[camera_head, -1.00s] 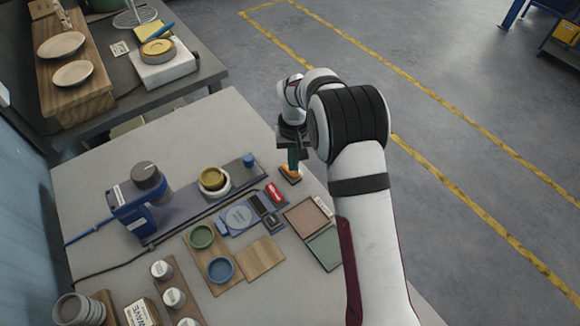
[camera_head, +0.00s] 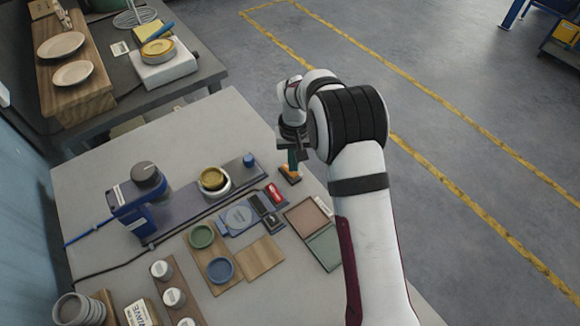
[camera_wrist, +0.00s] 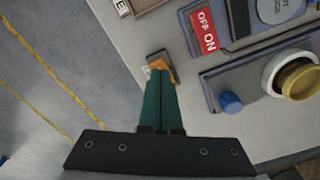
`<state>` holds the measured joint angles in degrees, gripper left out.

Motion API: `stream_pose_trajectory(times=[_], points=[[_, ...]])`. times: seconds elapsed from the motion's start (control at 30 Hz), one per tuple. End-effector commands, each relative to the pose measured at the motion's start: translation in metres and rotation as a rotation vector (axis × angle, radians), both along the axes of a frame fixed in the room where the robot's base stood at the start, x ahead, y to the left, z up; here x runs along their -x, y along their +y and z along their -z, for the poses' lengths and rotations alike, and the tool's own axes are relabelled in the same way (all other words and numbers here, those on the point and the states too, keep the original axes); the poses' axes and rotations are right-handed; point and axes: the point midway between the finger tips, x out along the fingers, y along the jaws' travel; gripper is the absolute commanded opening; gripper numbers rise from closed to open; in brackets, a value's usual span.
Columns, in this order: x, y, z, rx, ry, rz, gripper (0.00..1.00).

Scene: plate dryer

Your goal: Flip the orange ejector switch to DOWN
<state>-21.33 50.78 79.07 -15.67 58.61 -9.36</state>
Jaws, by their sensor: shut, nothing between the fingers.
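The orange switch (camera_head: 290,174) sits on a small dark base near the right edge of the grey table. In the wrist view the orange switch (camera_wrist: 159,66) shows just beyond my fingertips, partly covered by them. My gripper (camera_head: 293,166) points down at it, with its green fingers closed together and nothing between them. In the wrist view the tips of my gripper (camera_wrist: 160,76) overlap the near side of the switch. I cannot tell whether they touch it, nor which way the switch is tilted.
A red OFF/ON label (camera_wrist: 205,32) lies on a blue panel beside the switch. A blue knob (camera_wrist: 230,102) and a white ring with a yellow dish (camera_wrist: 298,78) stand on a dark bar. Bare table surrounds the switch; the table edge is close.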

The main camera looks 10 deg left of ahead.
Motion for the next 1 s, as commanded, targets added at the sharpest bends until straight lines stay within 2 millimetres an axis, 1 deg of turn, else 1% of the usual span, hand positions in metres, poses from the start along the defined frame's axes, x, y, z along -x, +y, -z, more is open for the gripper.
stream_pose_trajectory(times=[1.0], points=[[0.0,0.0,0.015,0.0,0.0,0.0,0.0]])
